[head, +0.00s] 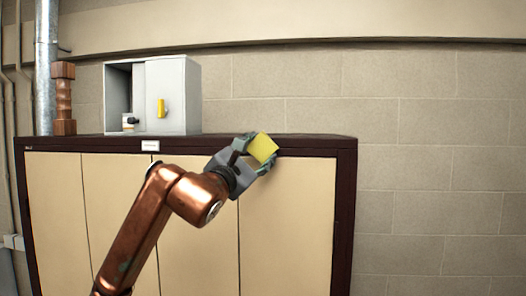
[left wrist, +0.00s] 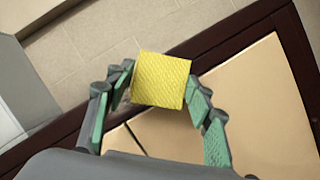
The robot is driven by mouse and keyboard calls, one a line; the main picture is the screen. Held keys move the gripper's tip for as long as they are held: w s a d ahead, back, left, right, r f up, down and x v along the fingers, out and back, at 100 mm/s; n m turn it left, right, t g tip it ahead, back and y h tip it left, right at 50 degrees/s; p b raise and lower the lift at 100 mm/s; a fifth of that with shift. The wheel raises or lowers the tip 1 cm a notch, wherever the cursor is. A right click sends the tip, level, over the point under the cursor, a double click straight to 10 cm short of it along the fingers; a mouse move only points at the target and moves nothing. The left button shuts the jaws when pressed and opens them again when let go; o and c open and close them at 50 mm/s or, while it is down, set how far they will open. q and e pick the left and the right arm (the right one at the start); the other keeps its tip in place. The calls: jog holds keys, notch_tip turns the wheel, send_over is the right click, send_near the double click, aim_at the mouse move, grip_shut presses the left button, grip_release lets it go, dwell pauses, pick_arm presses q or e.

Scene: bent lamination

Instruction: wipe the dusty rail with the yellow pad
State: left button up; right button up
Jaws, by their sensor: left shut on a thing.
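My left gripper (head: 257,152) is shut on the yellow pad (head: 263,148), in front of the cabinet's top edge. In the left wrist view the pad (left wrist: 161,80) sits between the two green-lined fingers of the gripper (left wrist: 160,92). The dark rail (head: 310,147) runs along the top front of the cabinet, and it also shows in the left wrist view (left wrist: 235,37). The pad overlaps the rail in both views; I cannot tell whether it touches it. Dust on the rail is too small to make out. My right gripper is not in view.
A grey box (head: 180,90) with an open compartment and a yellow handle (head: 161,108) stands on the cabinet top at left. A turned wooden post (head: 64,98) stands beside it, near a metal pipe (head: 46,60). The cabinet top right of the pad looks clear.

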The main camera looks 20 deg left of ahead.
pick_arm(q)
jog(key=s+a, duration=0.2)
jog(key=a, duration=0.7)
jog(key=shift+a, duration=0.4)
dwell(0.5)
jog(key=shift+s, duration=0.1)
jog(key=s, duration=0.2)
jog(key=s+d+b, duration=0.1)
jog(key=s, duration=0.1)
jog(key=s+b, duration=0.1)
jog(key=shift+s+d, duration=0.25)
jog(key=shift+s, duration=0.15)
jog(key=shift+s, duration=0.1)
